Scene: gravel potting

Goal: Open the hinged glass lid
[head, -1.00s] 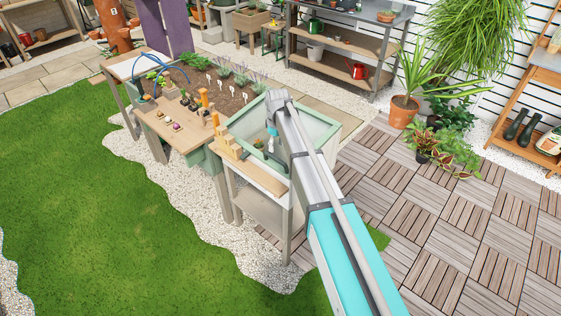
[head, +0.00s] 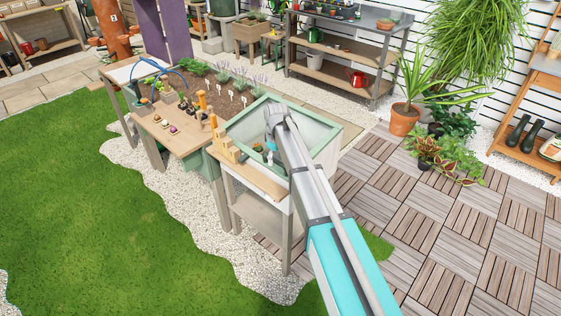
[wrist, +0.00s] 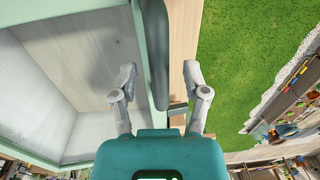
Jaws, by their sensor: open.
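A dark green bar handle (wrist: 154,50) runs along the rim's edge. My gripper (wrist: 158,78) is open, with one finger on each side of the handle's line, the left one over the glass. Contact with the handle cannot be told.
A wooden ledge (head: 262,181) with small wooden blocks lies along the cold frame's front. A potting bench (head: 178,135) with small items and a planted bed stands to the left. Decking tiles (head: 400,220) at right and lawn (head: 110,230) at left are open ground.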

